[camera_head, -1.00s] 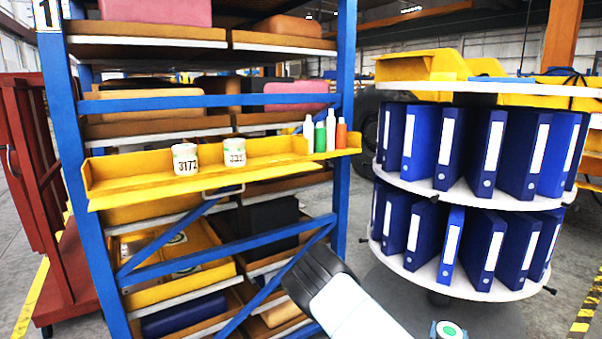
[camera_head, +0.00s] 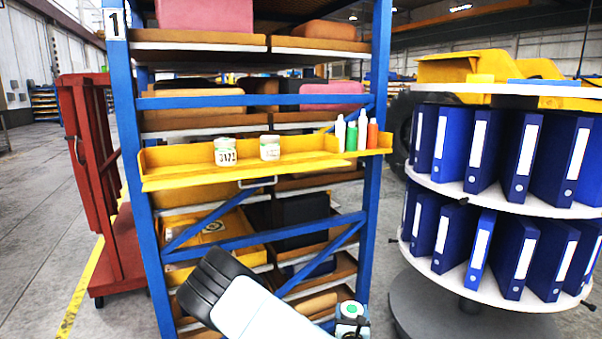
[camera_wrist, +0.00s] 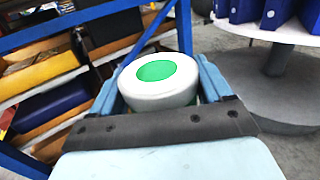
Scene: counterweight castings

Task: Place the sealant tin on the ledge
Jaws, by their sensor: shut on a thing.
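The sealant tin (camera_wrist: 150,92) is white with a green disc on its lid. In the wrist view it sits between the two blue fingers of my gripper (camera_wrist: 160,85), which is shut on it. In the head view the tin (camera_head: 349,309) shows at the bottom, right of my arm, well below the ledge. The yellow ledge (camera_head: 200,178) spans the front of the blue rack. Two white labelled tins, a left one (camera_head: 225,152) and a right one (camera_head: 270,148), stand on it. Its left end and the stretch right of the tins look bare.
A white bottle (camera_head: 340,133), a green bottle (camera_head: 351,136) and an orange one (camera_head: 372,134) stand at the ledge's right end. Blue rack posts (camera_head: 138,190) and diagonal braces surround the ledge. A round stand of blue binders (camera_head: 480,180) is at right, a red cart (camera_head: 95,180) at left.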

